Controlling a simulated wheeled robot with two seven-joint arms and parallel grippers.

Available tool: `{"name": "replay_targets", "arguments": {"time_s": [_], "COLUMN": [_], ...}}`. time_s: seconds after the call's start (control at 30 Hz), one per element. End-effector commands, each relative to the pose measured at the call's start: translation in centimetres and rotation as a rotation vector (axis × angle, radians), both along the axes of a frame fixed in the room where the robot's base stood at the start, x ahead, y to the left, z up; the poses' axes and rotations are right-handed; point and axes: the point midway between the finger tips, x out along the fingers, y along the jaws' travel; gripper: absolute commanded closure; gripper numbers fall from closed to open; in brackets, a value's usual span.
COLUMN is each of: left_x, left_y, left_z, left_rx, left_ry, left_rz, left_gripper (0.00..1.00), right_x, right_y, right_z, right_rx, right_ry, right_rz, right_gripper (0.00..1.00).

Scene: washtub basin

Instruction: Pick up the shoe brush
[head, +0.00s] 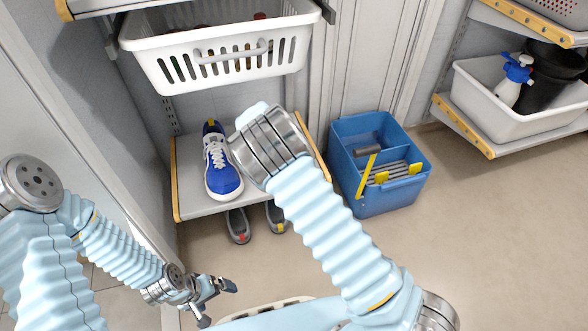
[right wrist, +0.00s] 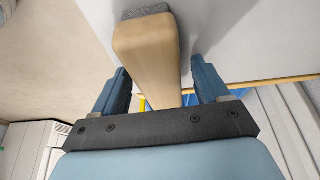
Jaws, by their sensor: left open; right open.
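The shoe brush (right wrist: 146,48), a tan wooden block with a grey part at its far end, shows in the right wrist view. It lies on a pale shelf surface. My right gripper (right wrist: 160,66) is open, with one blue finger on each side of the brush and a visible gap to each. In the head view my right arm hides the brush and that gripper's fingers. My left gripper (head: 213,295) is open and empty, low at the left in the head view, away from the shelf.
A blue and white sneaker (head: 221,167) stands on the low shelf (head: 190,198), left of my right arm. Grey shoes (head: 238,226) are beneath. A white basket (head: 225,62) hangs above. A blue caddy (head: 380,196) stands on the floor at right. Open floor lies at the right front.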

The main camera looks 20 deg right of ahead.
Motion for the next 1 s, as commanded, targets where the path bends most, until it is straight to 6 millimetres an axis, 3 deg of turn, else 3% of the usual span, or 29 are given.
{"name": "replay_targets", "arguments": {"time_s": [0.23, 0.6, 0.83, 1.0], "left_x": [0.0, 0.0, 0.0, 0.0], "left_y": [0.0, 0.0, 0.0, 0.0], "left_z": [0.0, 0.0, 0.1, 0.6], "left_rx": [0.000, 0.000, 0.000, 0.000], "left_ry": [0.000, 0.000, 0.000, 0.000], "left_rz": [0.000, 0.000, 0.000, 0.000], "left_gripper": [0.00, 0.00, 0.00, 0.00], "right_x": [0.0, 0.0, 0.0, 0.0], "right_y": [0.0, 0.0, 0.0, 0.0], "right_z": [0.0, 0.0, 0.1, 1.3], "right_rx": [0.000, 0.000, 0.000, 0.001], "right_ry": [0.000, 0.000, 0.000, -0.001], "right_rz": [0.000, 0.000, 0.000, -0.001], "right_gripper": [0.29, 0.83, 0.83, 0.83]}}
